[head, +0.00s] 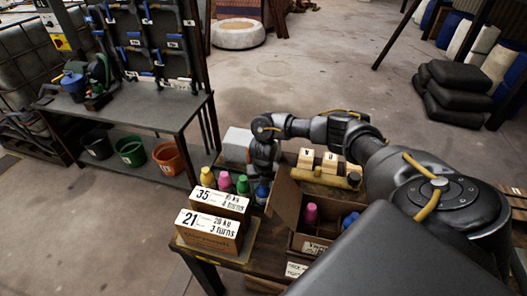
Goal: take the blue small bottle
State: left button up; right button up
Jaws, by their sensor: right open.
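A row of small bottles stands on the wooden table: yellow (207,177), pink (225,181), green (243,185) and blue. The blue small bottle (262,193) is at the right end of the row, next to an open cardboard box. My right gripper (262,177) points down directly above the blue bottle, its fingers at or near the bottle's top. It is open; its fingertips are small and dark, and I cannot tell whether they touch the bottle. My left gripper is not in view.
The open cardboard box (309,243) holds a pink bottle (311,213) and a blue one (350,219). Two labelled boxes, 35 (218,202) and 21 (207,232), stand in front of the row. A grey block (237,145) stands behind it. A workbench (140,112) is at left.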

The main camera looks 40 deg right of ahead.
jog(key=c, duration=0.9)
jog(key=shift+r, duration=0.15)
jog(key=shift+r, duration=0.25)
jog(key=shift+a+r+p, duration=0.1)
jog(key=shift+r+p, duration=0.95)
jog(key=shift+r, duration=7.6)
